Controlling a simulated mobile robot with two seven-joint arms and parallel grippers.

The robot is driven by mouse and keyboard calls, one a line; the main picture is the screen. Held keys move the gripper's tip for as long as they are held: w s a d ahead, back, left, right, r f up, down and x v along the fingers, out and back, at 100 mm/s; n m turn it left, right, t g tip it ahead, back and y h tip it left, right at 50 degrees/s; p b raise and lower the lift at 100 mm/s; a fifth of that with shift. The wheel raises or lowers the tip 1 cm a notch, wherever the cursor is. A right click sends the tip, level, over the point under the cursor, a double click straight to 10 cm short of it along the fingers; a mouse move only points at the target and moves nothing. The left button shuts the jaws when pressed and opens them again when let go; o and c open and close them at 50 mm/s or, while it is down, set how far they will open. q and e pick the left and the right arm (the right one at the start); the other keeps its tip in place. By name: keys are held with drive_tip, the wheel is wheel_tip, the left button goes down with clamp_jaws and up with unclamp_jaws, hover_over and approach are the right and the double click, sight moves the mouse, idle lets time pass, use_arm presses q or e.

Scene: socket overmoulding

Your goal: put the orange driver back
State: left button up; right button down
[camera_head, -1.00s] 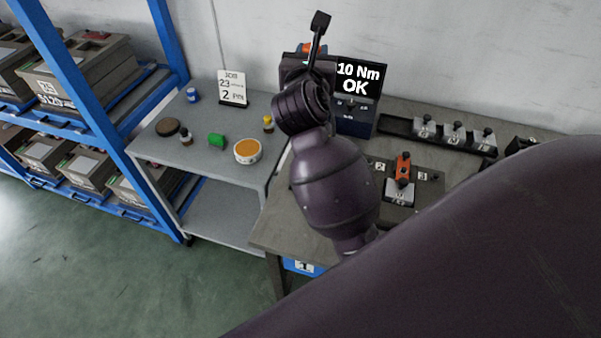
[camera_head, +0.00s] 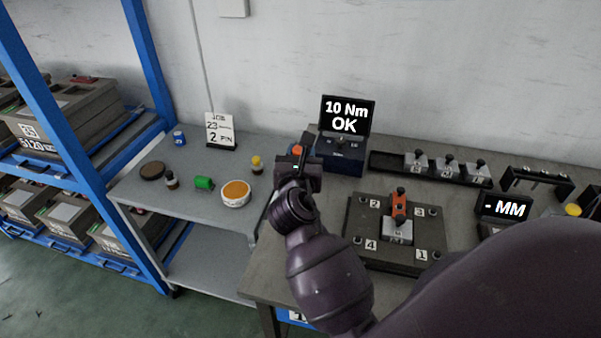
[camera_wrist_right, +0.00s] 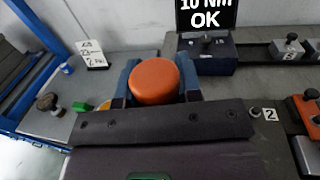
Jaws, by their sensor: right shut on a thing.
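The orange driver (camera_wrist_right: 154,82) shows in the right wrist view as a round orange end between the two blue-grey fingers of my right gripper (camera_wrist_right: 157,88). The gripper is shut on it. The rest of the driver is hidden below the gripper. In the head view, my right gripper (camera_head: 299,157) shows a small patch of the orange driver (camera_head: 297,150). It is left of and in front of the box with the "10 Nm OK" screen (camera_head: 345,116). I cannot tell whether the driver touches anything below. My left gripper is not in view.
A fixture plate (camera_head: 375,253) with numbered corners and an orange clamp (camera_head: 399,207) lies to the right. Behind it is a black rail (camera_head: 386,160) with several grey blocks. The grey side table (camera_head: 215,160) at left holds a green part (camera_head: 204,183) and small containers.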

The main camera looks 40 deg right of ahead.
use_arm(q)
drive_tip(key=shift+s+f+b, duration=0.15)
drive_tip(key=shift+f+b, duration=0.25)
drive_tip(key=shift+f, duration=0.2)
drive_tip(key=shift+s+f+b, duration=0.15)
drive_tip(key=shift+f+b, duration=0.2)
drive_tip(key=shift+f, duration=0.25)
use_arm(e)
wheel_tip(320, 180, down, 5)
drive_tip(key=shift+r, duration=0.1)
drive_tip(key=c, duration=0.8)
unclamp_jaws()
drive_tip(key=shift+f, duration=0.25)
